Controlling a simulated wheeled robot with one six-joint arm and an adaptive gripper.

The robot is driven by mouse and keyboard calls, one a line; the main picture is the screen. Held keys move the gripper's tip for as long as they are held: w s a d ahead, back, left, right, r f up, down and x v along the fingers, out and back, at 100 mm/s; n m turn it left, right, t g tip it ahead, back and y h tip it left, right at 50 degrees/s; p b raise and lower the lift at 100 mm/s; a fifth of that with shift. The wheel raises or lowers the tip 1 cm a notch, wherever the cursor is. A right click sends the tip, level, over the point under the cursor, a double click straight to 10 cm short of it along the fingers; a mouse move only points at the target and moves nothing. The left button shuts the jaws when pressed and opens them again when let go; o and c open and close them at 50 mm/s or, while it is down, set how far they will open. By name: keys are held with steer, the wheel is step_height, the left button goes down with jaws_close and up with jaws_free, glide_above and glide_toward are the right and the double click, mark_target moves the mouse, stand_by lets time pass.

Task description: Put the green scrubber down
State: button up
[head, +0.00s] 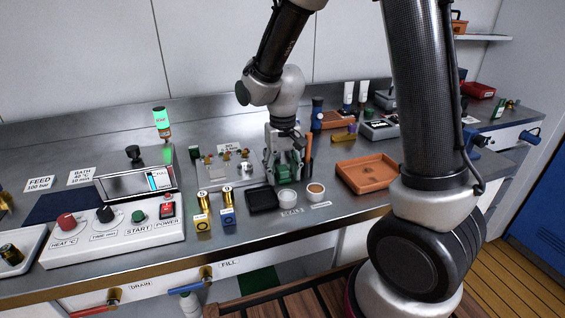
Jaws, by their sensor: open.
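My gripper (284,178) points down over the worktop, just behind the black tray and the small white cup. Its jaws are open. Dark green shows at and between the fingers; I cannot tell how much of it is the green scrubber and how much is finger. No separate green scrubber can be made out clearly elsewhere on the worktop.
A black tray (262,199), a white cup (287,199) and a cup with brown contents (315,192) stand close in front. An orange tray (367,174) lies to the right. Brass-and-black cylinders (204,226) and a control box (115,236) are left.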

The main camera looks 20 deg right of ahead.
mark_target(282, 167)
step_height(282, 167, up, 12)
steer(key=s+d+r+t, duration=0.2)
steer(key=s+d+r, duration=0.1)
steer(key=s+d, duration=0.4)
steer(key=s+d+r+t, duration=0.2)
steer(key=s+d+r, duration=0.2)
steer(key=s+d, duration=0.4)
steer(key=s, duration=0.4)
steer(key=shift+o, duration=0.3)
steer(key=shift+r, duration=0.1)
